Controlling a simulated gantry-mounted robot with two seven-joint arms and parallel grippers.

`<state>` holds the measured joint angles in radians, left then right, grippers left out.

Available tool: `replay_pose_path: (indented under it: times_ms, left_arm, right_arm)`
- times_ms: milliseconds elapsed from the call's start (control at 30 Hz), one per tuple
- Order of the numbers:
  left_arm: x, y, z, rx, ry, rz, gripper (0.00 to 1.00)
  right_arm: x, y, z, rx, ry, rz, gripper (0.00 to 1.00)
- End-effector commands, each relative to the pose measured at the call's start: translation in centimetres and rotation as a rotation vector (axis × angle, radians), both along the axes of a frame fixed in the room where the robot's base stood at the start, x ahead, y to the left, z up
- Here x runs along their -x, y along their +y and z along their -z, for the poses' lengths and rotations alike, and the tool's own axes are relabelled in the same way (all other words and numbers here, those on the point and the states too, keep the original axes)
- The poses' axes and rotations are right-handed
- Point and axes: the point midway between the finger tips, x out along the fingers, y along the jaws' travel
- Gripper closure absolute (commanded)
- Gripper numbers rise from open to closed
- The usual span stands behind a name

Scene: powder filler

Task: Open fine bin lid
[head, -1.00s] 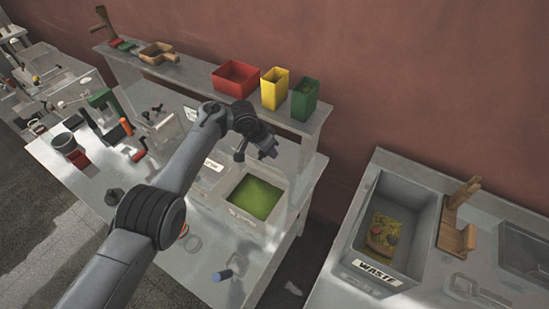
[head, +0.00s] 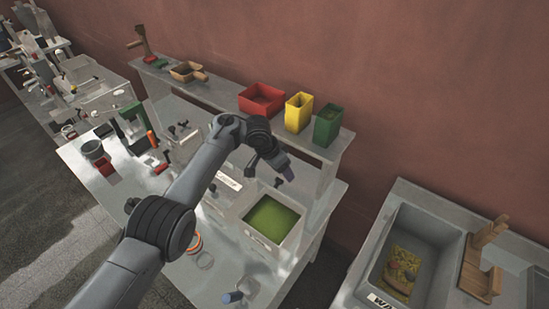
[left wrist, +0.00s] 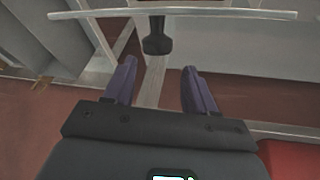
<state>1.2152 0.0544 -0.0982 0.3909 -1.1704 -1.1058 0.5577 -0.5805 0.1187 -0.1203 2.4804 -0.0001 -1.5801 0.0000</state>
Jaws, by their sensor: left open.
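My left gripper (head: 286,172) is above and slightly right of an open-topped bin with green contents (head: 272,218) on the workbench. In the left wrist view its two purple fingers (left wrist: 159,88) are spread apart with nothing between them. A dark knob (left wrist: 157,40) stands out from a thin pale strip or plate edge beyond the fingertips, apart from them. I cannot tell whether it belongs to the fine bin lid. Beside the green bin is another bin with a label (head: 228,179), partly hidden by my arm; I cannot read the label clearly. My right gripper is not in view.
A raised shelf behind carries red (head: 262,99), yellow (head: 298,112) and green (head: 327,125) containers, close behind my gripper. A blue-handled tool (head: 232,297) lies at the bench front.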

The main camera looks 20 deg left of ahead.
Motion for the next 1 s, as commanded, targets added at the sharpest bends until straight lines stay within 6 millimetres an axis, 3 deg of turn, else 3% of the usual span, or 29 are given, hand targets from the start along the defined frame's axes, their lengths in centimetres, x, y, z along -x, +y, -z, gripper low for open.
replay_pose_path:
  times_ms: [200,400,900,1000]
  left_arm:
    - [0.7,1.4,-3.9,0.000,-0.003,-0.002,0.44]
    - [1.4,2.3,-6.4,-0.001,0.001,-0.003,0.44]
    - [1.6,2.7,-7.2,-0.002,0.001,-0.003,0.44]
    - [1.7,2.7,-7.2,-0.004,-0.001,0.003,0.59]
  right_arm:
    - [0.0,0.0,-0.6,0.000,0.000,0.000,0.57]
    - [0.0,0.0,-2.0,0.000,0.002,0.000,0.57]
    - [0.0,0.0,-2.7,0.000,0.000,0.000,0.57]
    - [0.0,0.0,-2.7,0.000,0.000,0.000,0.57]
